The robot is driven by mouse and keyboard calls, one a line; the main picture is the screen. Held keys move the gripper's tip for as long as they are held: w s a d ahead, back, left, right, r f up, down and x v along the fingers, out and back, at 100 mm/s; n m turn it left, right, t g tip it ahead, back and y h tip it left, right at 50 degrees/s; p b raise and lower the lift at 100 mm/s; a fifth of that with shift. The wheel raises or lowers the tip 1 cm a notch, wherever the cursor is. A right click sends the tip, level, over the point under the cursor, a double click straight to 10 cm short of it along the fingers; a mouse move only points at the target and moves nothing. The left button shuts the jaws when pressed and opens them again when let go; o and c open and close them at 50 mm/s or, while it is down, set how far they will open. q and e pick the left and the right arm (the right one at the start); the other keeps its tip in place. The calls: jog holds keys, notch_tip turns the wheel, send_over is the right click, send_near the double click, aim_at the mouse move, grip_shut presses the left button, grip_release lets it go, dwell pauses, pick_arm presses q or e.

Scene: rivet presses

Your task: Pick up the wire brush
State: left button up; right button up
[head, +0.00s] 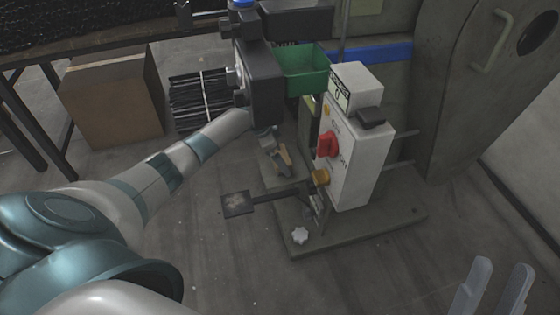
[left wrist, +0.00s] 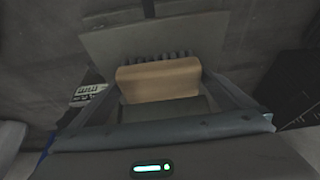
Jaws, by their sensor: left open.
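The wire brush shows in the left wrist view (left wrist: 158,80) as a tan wooden block with a row of dark bristles along its far side. It lies between the spread fingers of my left gripper (left wrist: 165,105), with gaps at its sides. In the head view the brush (head: 284,157) is a small tan piece just beyond my left gripper (head: 274,152), beside the rivet press, and is partly hidden by the gripper. My left gripper is open and points down at it. My right gripper (head: 494,292) is open and empty at the bottom right corner.
The white control box (head: 352,150) with a red knob stands right of the brush on a dark base plate (head: 370,235). A flat pedal (head: 237,204) lies in front. A green bin (head: 303,70) is behind. A cardboard box (head: 110,105) stands at the left. Floor in front is clear.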

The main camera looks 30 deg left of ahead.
pick_arm(q)
jog(key=shift+c, duration=0.3)
jog(key=c, duration=0.8)
jog(key=shift+c, duration=0.2)
jog(key=shift+r, duration=0.15)
